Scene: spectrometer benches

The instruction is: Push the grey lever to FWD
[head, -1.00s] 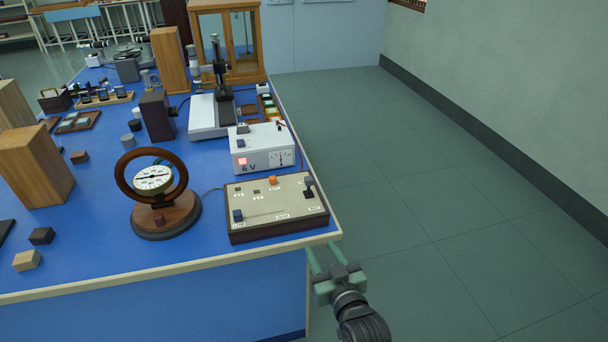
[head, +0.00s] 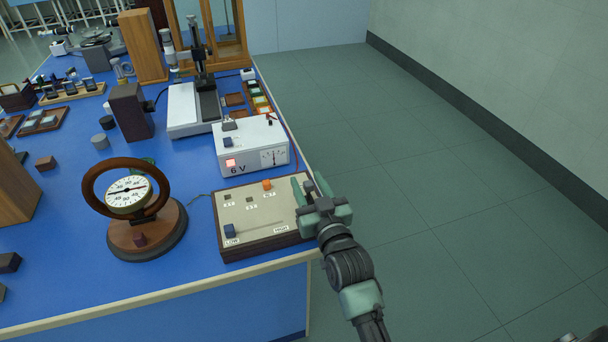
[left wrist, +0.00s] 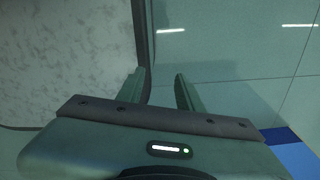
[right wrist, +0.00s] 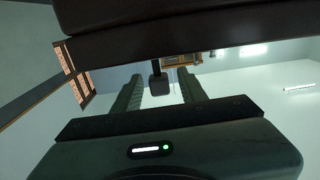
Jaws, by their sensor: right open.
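The control box (head: 262,243), with a cream top and dark sides, sits at the blue bench's front right corner. In the right wrist view the grey lever's dark knob (right wrist: 159,86) shows between the open fingers of my right gripper (right wrist: 159,76), with a gap on each side. I cannot tell from the head view how far along its slot the lever stands. My left gripper (left wrist: 160,78) is open and empty in the left wrist view.
A blue lever (head: 230,231) and an orange knob (head: 267,184) are also on the box. A white 6 V supply (head: 250,147) stands behind it, and a round dial instrument (head: 130,195) to its left. The floor (head: 440,190) to the right is clear.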

